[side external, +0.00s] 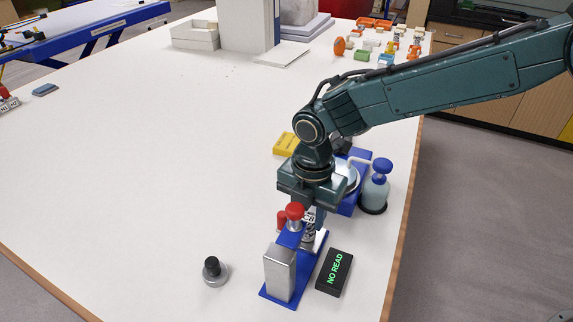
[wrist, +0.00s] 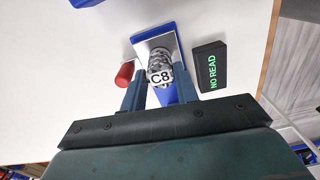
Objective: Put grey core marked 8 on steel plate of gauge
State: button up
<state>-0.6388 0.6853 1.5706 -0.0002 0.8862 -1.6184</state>
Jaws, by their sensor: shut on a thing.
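My gripper (wrist: 160,84) points down with its two fingers on either side of a speckled grey core (wrist: 160,62), shut on it. The core's pale label reads C8 in the wrist view. The gauge has a blue base (side external: 277,297), a silver block and a steel plate (side external: 321,240). The plate (wrist: 146,46) also shows in the wrist view, with the core over it. I cannot tell whether the core touches the plate.
A black display (side external: 334,271) reading NO READ lies right of the gauge. A red cylinder (wrist: 124,74) is close by my finger. A round weight with black knob (side external: 213,271) stands left. A blue-capped bottle (side external: 375,187) and yellow block (side external: 286,144) are behind.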

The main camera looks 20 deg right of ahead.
aim_at(309, 218)
dwell(0.3)
jog(key=o, duration=1)
jog(key=shift+f, duration=0.1)
notch_tip(309, 218, up, 12)
dwell(0.7)
